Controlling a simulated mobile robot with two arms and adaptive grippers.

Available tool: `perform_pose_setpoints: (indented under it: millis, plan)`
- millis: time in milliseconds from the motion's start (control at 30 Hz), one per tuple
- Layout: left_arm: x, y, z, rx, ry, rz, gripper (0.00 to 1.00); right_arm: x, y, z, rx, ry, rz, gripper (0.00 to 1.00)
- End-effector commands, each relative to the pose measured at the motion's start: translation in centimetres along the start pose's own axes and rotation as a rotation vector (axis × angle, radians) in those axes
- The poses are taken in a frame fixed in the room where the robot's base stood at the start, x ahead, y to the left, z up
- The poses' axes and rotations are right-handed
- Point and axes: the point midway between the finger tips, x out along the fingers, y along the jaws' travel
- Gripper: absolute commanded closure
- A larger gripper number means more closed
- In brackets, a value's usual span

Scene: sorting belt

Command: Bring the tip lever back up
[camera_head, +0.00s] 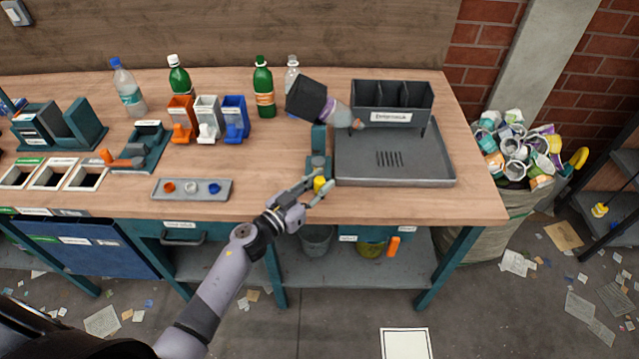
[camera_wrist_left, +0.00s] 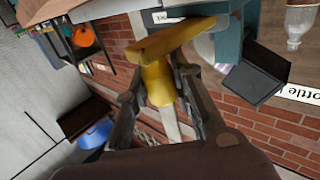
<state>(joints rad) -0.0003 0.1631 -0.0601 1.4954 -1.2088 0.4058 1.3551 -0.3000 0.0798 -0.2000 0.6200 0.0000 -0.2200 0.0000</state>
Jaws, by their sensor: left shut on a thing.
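The tip lever has a yellow handle (camera_head: 320,184), which also shows in the left wrist view as a yellow T-shaped grip (camera_wrist_left: 158,82). It sits at the front of a teal stand (camera_head: 319,140) near the table's front edge. My left gripper (camera_head: 322,190) is shut on the yellow handle, with one finger on each side of it. Above the stand a dark holder (camera_head: 306,97) is tilted to the right. A pale bottle-like piece (camera_head: 340,115) sticks out of it over the tray. My right gripper is not in view.
A grey tray (camera_head: 420,172) with a slotted drain lies right of the stand, a dark divided bin (camera_head: 391,100) behind it. Bottles, including a green one (camera_head: 263,88), stand at the back. A small cap tray (camera_head: 192,195) lies left. Clear tabletop separates it from the stand.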

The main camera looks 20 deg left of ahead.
Motion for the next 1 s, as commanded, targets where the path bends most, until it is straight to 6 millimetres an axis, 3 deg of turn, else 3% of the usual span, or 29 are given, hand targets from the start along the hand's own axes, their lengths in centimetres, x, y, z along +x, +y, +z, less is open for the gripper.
perform_pose_setpoints:
  millis: [133, 667, 1000]
  plan:
    - [0.0, 0.0, 0.0, 0.000, 0.000, 0.000, 1.00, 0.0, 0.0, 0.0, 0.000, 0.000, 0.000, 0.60]
    - [-0.1, -0.1, 0.0, 0.001, -0.001, 0.010, 1.00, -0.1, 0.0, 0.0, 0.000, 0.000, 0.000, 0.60]
    - [-1.2, -1.7, 0.2, 0.006, -0.004, 0.213, 1.00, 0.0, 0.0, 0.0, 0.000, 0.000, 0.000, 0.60]
